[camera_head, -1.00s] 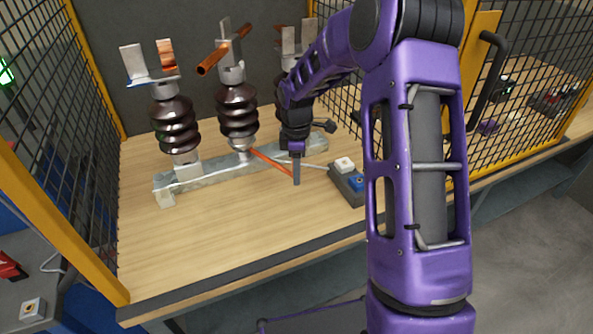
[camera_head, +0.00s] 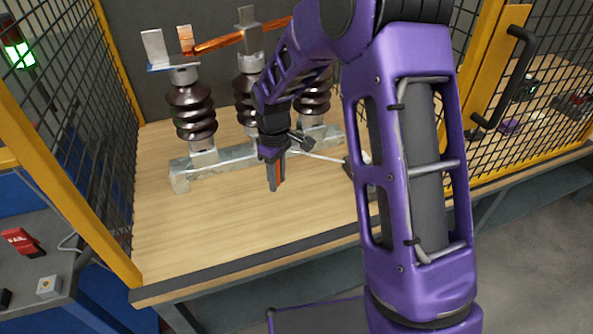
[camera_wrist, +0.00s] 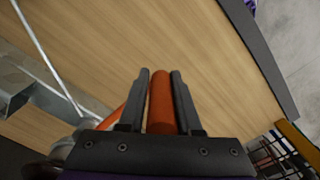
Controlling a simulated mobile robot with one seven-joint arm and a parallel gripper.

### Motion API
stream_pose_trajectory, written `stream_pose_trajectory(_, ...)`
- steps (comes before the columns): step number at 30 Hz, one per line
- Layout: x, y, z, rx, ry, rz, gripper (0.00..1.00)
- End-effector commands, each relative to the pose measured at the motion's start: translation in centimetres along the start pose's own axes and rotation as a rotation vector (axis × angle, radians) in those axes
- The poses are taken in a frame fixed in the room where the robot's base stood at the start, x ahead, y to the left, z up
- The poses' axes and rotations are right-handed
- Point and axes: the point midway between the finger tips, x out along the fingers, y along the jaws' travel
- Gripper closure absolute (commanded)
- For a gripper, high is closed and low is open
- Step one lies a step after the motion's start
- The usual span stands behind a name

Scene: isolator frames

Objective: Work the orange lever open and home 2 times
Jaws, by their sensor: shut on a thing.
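My gripper (camera_head: 276,184) is low over the bench in front of the insulator frame. Its two dark fingers are shut on the orange lever (camera_wrist: 160,103), which lies between them in the wrist view. In the head view only a thin strip of the lever (camera_head: 279,170) shows at the fingers. The lever's inner end is hidden behind my arm. Above, the copper bar (camera_head: 225,42) on the middle post runs across the frame. Its left end is at or close to the copper contact (camera_head: 186,40) on the left post; I cannot tell whether they touch.
Brown ribbed insulators (camera_head: 191,115) stand on a grey metal rail (camera_head: 225,160). Yellow-framed mesh guards (camera_head: 117,215) close both sides. The wooden bench front (camera_head: 215,235) is clear. A thin pale rod (camera_head: 320,157) runs right, toward an area hidden by my arm.

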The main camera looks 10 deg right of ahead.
Motion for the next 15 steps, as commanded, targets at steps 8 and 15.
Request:
stream_pose_trajectory(8, 0.0, -3.8, -4.2, 0.233, 0.003, -0.002, 1.00)
stream_pose_trajectory(15, -0.1, -5.3, -7.0, 0.376, 0.005, -0.003, 1.00)
